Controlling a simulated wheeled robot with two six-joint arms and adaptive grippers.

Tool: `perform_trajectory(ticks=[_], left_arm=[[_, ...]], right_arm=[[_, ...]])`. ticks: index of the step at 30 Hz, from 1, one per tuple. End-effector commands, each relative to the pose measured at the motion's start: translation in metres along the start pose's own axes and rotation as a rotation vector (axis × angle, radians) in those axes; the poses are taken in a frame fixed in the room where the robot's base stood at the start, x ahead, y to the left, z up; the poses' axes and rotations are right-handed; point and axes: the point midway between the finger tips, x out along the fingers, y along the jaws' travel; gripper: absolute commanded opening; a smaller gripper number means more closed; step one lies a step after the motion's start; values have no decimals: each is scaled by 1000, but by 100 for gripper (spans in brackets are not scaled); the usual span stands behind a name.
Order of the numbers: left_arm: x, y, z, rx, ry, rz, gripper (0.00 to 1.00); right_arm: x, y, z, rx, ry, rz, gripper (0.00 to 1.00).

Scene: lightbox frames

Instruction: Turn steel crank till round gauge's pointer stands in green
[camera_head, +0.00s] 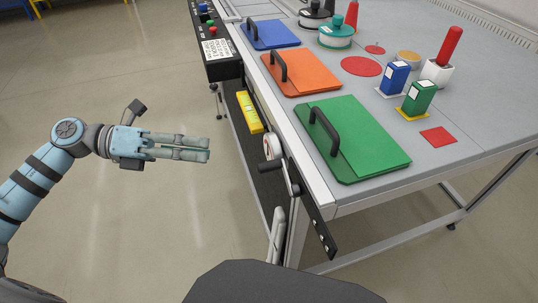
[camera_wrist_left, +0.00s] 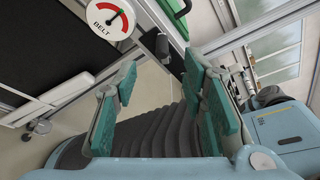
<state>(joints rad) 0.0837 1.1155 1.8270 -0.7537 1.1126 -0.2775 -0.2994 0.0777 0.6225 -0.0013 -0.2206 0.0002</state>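The steel crank (camera_head: 291,178) sits on the front side of the table, with a dark grip (camera_head: 270,166) sticking out to the left. In the left wrist view the dark grip (camera_wrist_left: 163,45) shows beyond the fingers. The round white gauge (camera_wrist_left: 110,19), marked BELT, has a red band and a small green part; its dark pointer is too small to place surely. The gauge (camera_head: 271,146) shows nearly edge-on in the head view. My right gripper is not clearly visible.
Green (camera_head: 375,140), orange (camera_head: 303,73) and blue (camera_head: 272,34) lids with black handles lie on the table. A yellow level (camera_head: 249,112) lies on the lower shelf. A black control box (camera_head: 213,48) is at the far left corner. The floor around my left arm is clear.

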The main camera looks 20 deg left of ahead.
Motion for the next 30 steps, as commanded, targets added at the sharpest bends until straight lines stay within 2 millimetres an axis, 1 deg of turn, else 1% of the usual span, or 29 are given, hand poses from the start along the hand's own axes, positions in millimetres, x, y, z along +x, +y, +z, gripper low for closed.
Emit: perform_trajectory(ticks=[1,3,5,8,12,15,18,22,29,30], left_arm=[[3,-7,-6,35,45,6,38],[12,-8,-10,48,63,6,38],[24,-8,-10,49,58,3,38],[51,-8,-11,46,54,-1,38],[94,-8,-12,42,51,-3,38],[116,-8,-14,39,52,0,38],[132,-6,-15,39,52,3,38],[142,-5,-16,38,53,7,38],[144,-5,-16,37,53,8,38],[144,-5,-16,37,53,8,37]], right_arm=[[-2,-3,2,2,-4,-4,40],[0,-5,4,4,-7,-7,40],[1,-5,4,4,-7,-7,40],[1,-4,4,3,-7,-6,40],[0,-2,3,2,-5,-3,40],[1,0,2,1,-4,-1,40],[2,2,2,0,-3,2,40],[2,3,2,-1,-3,4,40],[2,3,2,-1,-3,4,40],[2,3,2,-1,-2,4,40]])
